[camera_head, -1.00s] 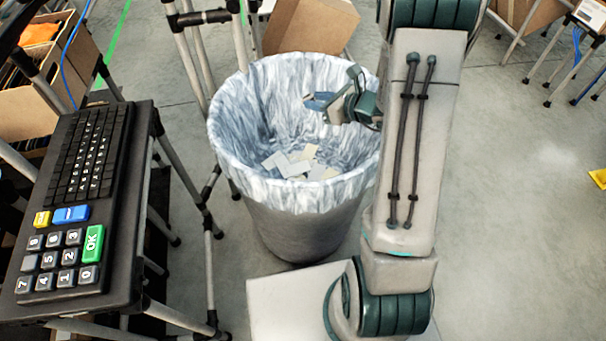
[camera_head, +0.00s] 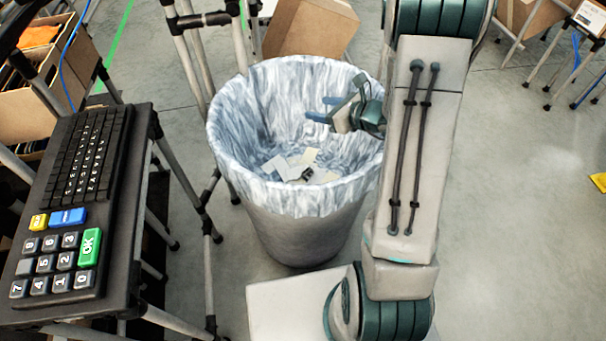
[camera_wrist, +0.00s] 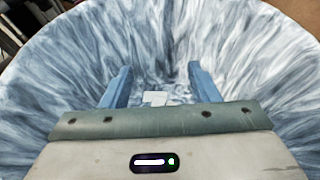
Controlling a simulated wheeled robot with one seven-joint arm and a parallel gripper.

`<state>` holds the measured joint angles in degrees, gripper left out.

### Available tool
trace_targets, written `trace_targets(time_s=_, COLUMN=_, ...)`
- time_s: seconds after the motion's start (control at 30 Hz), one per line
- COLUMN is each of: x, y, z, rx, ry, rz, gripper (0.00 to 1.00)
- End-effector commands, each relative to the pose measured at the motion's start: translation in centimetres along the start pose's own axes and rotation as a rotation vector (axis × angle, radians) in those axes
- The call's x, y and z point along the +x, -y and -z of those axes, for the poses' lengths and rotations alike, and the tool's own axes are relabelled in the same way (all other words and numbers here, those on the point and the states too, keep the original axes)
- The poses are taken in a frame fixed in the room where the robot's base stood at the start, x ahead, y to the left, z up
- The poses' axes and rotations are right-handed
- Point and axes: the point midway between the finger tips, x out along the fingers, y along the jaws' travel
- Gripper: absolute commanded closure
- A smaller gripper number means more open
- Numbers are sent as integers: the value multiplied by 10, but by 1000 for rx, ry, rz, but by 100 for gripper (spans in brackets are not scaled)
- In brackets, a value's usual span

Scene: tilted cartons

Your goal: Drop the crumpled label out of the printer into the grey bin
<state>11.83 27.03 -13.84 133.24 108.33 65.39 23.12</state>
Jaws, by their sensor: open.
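The grey bin (camera_head: 300,228) stands on the floor, lined with a crinkled pale blue-white bag (camera_head: 250,130). Several pale paper pieces (camera_head: 284,165) lie at its bottom. A small dark crumpled piece (camera_head: 307,173) lies among them; it may be the crumpled label, but it is too small to be sure. My gripper (camera_head: 326,109) is over the bin's opening, with its blue fingers apart and nothing between them. In the wrist view, the open gripper (camera_wrist: 158,70) points down into the liner, with a pale paper (camera_wrist: 155,98) far below. The printer is not identifiable.
A black stand with a keyboard and a large keypad (camera_head: 60,255) is at left. Metal stand legs (camera_head: 205,190) rise close to the bin's left side. A cardboard box (camera_head: 310,28) sits behind the bin. Floor at right (camera_head: 520,200) is clear.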

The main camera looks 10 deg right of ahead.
Motion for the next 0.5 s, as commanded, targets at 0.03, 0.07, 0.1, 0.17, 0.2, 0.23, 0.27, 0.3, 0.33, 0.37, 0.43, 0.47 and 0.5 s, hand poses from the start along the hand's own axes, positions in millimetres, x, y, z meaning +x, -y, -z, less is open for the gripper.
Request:
trace_targets(time_s=0.03, x=-11, y=1, z=-1, rx=1, ry=1, rz=5, gripper=45)
trace_targets(time_s=0.07, x=-18, y=1, z=-2, rx=1, ry=1, rz=6, gripper=45)
trace_targets(time_s=0.1, x=-27, y=1, z=-2, rx=1, ry=0, rz=5, gripper=45)
trace_targets(time_s=0.17, x=-41, y=1, z=-2, rx=1, ry=1, rz=6, gripper=45)
trace_targets(time_s=0.2, x=-51, y=1, z=-2, rx=2, ry=1, rz=6, gripper=45)
trace_targets(time_s=0.23, x=-58, y=1, z=-2, rx=2, ry=0, rz=7, gripper=45)
trace_targets(time_s=0.27, x=-65, y=1, z=-2, rx=1, ry=1, rz=6, gripper=45)
trace_targets(time_s=0.3, x=-74, y=1, z=-2, rx=1, ry=1, rz=5, gripper=45)
trace_targets(time_s=0.33, x=-80, y=1, z=-2, rx=1, ry=1, rz=6, gripper=45)
trace_targets(time_s=0.37, x=-86, y=1, z=-1, rx=1, ry=0, rz=5, gripper=45)
trace_targets(time_s=0.43, x=-98, y=0, z=-1, rx=0, ry=0, rz=4, gripper=45)
trace_targets(time_s=0.47, x=-102, y=0, z=-1, rx=0, ry=1, rz=4, gripper=45)
trace_targets(time_s=0.5, x=-108, y=1, z=-1, rx=0, ry=0, rz=3, gripper=45)
